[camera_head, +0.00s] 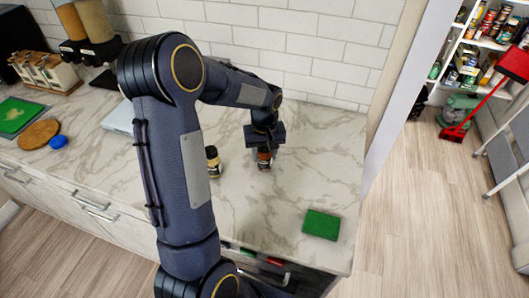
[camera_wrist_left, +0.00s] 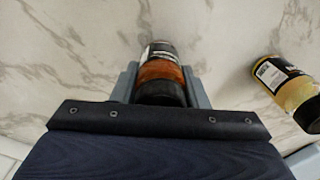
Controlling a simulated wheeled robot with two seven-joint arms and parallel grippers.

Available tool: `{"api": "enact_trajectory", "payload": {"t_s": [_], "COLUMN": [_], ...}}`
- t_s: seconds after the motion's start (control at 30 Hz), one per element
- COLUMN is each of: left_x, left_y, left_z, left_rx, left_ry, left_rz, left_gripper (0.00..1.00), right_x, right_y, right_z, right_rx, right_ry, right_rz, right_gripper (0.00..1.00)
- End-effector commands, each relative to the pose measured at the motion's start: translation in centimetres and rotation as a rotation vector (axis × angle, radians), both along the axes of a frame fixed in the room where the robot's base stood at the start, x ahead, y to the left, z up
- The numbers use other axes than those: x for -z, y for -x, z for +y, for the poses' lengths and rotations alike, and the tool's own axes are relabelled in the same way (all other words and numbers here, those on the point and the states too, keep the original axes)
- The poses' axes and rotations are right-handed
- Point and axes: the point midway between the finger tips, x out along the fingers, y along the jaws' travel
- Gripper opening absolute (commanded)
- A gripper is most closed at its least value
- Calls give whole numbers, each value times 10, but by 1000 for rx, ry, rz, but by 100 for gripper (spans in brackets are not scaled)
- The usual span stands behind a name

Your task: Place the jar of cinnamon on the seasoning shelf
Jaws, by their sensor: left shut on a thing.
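A small jar with orange-brown contents and a dark lid (camera_head: 264,163) is on the marble counter, below my left gripper (camera_head: 265,148). The left wrist view shows the same jar (camera_wrist_left: 161,71) between the two fingers of my left gripper (camera_wrist_left: 160,80), which is shut on it. It looks like the cinnamon jar, but its label is not readable. Whether it touches the counter is unclear. A shelf unit with several small jars and cans (camera_head: 484,45) stands beyond the doorway at the upper right. My right gripper is not in view.
A yellow jar with a black lid (camera_head: 213,161) stands beside the held jar, also seen in the left wrist view (camera_wrist_left: 285,88). A green pad (camera_head: 321,224) lies near the counter's front right. A red broom (camera_head: 485,100) leans by the shelves. The counter (camera_head: 320,170) between is clear.

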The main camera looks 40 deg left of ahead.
Motion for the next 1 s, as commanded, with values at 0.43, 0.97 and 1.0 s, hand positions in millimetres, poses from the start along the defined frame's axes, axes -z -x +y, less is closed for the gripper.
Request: {"api": "enact_trajectory", "payload": {"t_s": [0.43,0.97,1.0], "left_x": [2,-78,-86], "left_y": [0,-1,-1], "left_z": [0,0,0], "left_rx": [0,0,0], "left_ry": [0,-1,-1], "left_rz": [0,-6,-6], "left_gripper": [62,62,62], "right_x": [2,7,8], "right_y": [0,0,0], "right_z": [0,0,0], "right_rx": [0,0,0], "right_ry": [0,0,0], "right_rz": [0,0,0], "right_gripper": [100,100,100]}}
